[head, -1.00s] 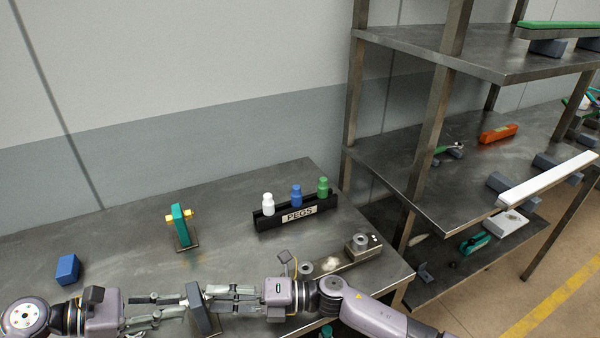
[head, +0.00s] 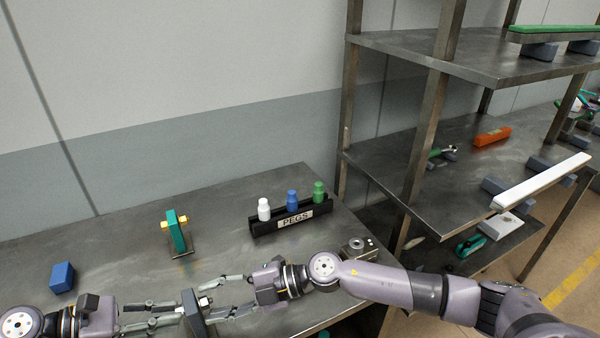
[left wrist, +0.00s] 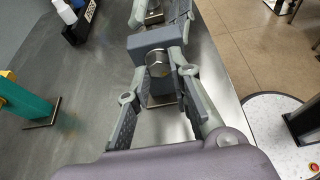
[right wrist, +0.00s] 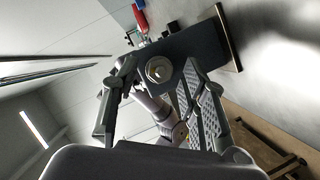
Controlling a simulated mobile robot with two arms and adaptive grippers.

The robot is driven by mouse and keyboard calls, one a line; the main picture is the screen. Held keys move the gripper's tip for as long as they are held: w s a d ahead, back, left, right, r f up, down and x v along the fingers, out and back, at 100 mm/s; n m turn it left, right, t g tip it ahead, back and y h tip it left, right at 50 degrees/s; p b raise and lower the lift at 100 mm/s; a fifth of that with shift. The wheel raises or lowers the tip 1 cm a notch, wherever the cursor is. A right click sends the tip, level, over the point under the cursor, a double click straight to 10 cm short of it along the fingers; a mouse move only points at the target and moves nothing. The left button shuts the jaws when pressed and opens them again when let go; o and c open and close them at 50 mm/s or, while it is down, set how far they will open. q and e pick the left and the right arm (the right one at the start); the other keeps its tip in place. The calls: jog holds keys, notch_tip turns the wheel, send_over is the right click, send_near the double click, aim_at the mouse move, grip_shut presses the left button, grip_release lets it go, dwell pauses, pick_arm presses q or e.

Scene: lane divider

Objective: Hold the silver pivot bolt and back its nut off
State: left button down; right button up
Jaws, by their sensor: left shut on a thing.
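A dark grey upright plate (head: 191,310) stands between my two grippers near the table's front edge. The silver pivot bolt's head (left wrist: 158,62) faces my left gripper in the left wrist view. My left gripper (left wrist: 157,72) is shut on it from the left. The silver nut (right wrist: 158,70) is on the plate's other side; it also shows in the head view (head: 204,301). My right gripper (right wrist: 157,78) is open, its fingers spread to either side of the nut. Finger contact with the nut cannot be made out.
A green upright piece with a yellow pin (head: 176,230), a blue block (head: 62,278) and a black PEGS rack (head: 282,227) with white, blue and green pegs stand behind. A grey fixture (head: 358,246) is at the table's right. Metal shelving (head: 430,140) rises beyond it.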

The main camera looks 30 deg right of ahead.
jog(key=m, duration=0.1)
jog(key=m+g, duration=0.1)
jog(key=shift+w+r+m+g+h, duration=0.2)
jog(key=shift+m+g+h, duration=0.1)
jog(key=shift+m+h, duration=0.1)
jog(key=m+g, duration=0.2)
jog(key=shift+w+m, duration=0.15)
jog(key=shift+m, duration=0.25)
jog(key=m+g, duration=0.2)
jog(key=m, duration=0.1)
jog(key=shift+w, duration=0.25)
jog(key=m+g, duration=0.2)
jog(key=shift+w+a+m, duration=0.1)
jog(key=shift+m, duration=0.2)
jog(key=w+d+r+t+y, duration=0.1)
jog(key=w+d+r+t, duration=0.3)
jog(key=d, duration=0.4)
jog(key=w+d+r+t+y, duration=0.2)
jog(key=w+d+r+t, duration=0.2)
jog(key=d, duration=0.5)
jog(key=w+d+r+m+t+y, duration=0.1)
jog(key=w+d+r+t, duration=0.3)
jog(key=d+t, duration=0.3)
jog(key=shift+w+d+r+y, duration=0.25)
jog(key=shift+d+r+y, duration=0.15)
jog(key=shift+d+r, duration=0.35)
jog(key=shift+a, duration=0.2)
